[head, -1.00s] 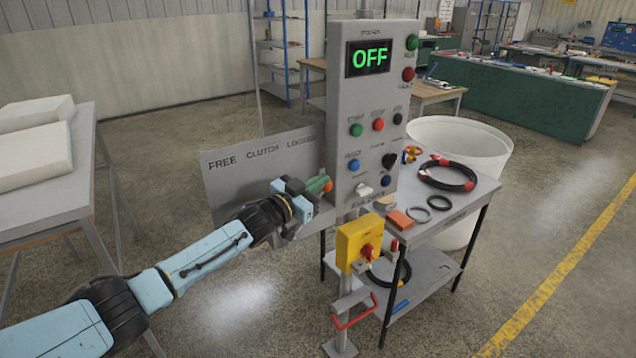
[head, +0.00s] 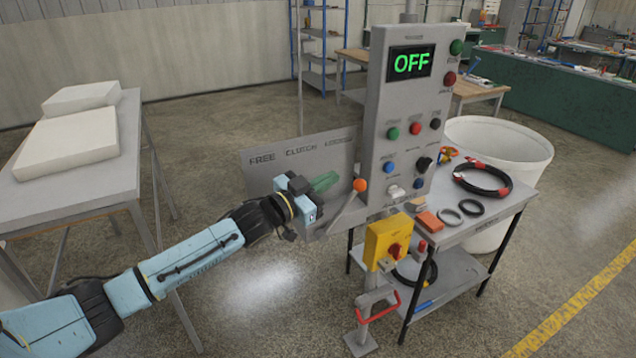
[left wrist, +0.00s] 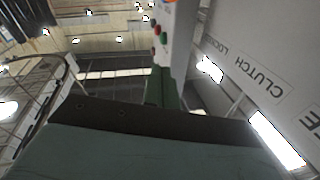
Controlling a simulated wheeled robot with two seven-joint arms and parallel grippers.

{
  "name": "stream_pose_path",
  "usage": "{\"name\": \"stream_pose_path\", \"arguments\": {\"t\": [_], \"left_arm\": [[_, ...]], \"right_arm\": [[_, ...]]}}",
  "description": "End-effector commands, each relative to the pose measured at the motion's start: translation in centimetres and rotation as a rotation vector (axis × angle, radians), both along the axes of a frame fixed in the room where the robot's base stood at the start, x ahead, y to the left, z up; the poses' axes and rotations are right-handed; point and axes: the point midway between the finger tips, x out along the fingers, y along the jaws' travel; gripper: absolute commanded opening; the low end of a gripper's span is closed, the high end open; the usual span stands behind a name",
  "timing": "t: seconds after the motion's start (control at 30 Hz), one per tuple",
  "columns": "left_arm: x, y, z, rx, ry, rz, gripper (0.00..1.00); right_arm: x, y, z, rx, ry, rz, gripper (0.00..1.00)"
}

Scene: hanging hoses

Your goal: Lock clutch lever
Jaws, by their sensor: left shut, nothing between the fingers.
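The clutch lever (head: 345,212) has an orange ball knob (head: 360,185) and a grey arm slanting up to the right in front of the plate. The clutch plate (head: 262,176) reads FREE, CLUTCH and LOCKED; the knob is below and right of LOCKED. My left gripper (head: 327,181) has green fingers, shut and empty, just left of the knob with a small gap visible. In the left wrist view the shut fingers (left wrist: 156,88) point toward the control panel (left wrist: 178,35), with the plate (left wrist: 262,75) at right. My right gripper is not in view.
The control panel (head: 400,150) shows OFF on its display (head: 411,63). A yellow box with a red knob (head: 385,240) is below it. A small table (head: 470,225) with hoses is at right, a white bin (head: 500,150) behind. A table (head: 100,187) with white blocks is at left.

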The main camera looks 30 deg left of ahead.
Motion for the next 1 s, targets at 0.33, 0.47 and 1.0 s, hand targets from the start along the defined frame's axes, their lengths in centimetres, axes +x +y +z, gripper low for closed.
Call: {"name": "stream_pose_path", "arguments": {"t": [0.33,0.47,1.0], "left_arm": [[-2.3,1.0,0.6,-0.001,0.000,0.000,0.00],[-2.3,1.0,0.7,-0.001,0.000,0.000,0.00],[-2.1,2.0,-4.3,0.007,0.067,0.049,0.00]], "right_arm": [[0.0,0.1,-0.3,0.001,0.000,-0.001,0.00],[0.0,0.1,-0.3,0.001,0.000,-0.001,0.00],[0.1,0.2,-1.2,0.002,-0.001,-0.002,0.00]]}}
